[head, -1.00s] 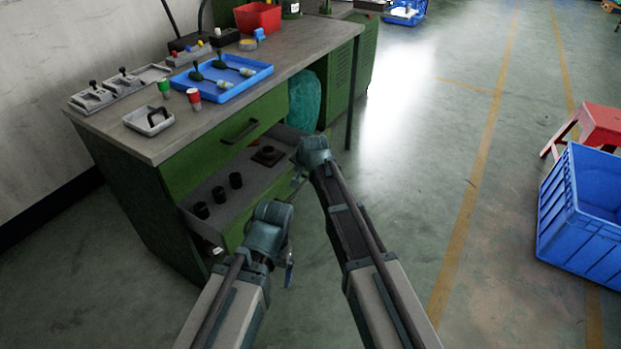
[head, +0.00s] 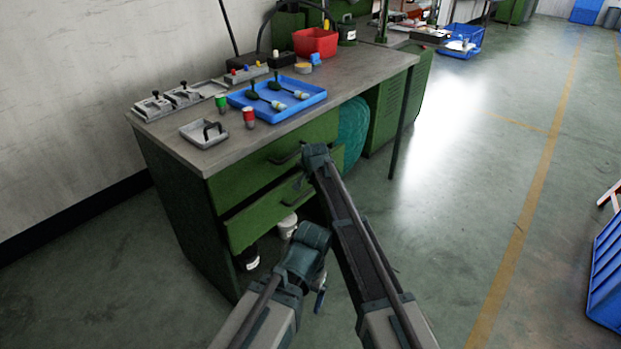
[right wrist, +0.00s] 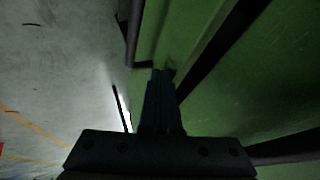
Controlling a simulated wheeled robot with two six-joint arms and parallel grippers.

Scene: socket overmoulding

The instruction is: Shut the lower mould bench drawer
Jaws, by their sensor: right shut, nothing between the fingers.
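The lower drawer (head: 262,214) of the green mould bench has its front close to flush under the upper drawer (head: 250,172). A dark line runs along its top edge, so I cannot tell whether a small gap is left. Its inside is hidden. My right gripper (head: 298,184) is at the right part of the lower drawer front, partly hidden behind its own wrist. In the right wrist view its shut, empty fingers (right wrist: 162,76) point at the green front, close to or touching it. My left gripper (head: 320,296) hangs low in front of the bench, its jaws unclear.
The bench top (head: 350,88) holds a blue tray (head: 312,101), a red bin (head: 316,43), a grey tray (head: 192,138) and two small cups. A blue crate (head: 606,275) is at the right; the floor between is clear.

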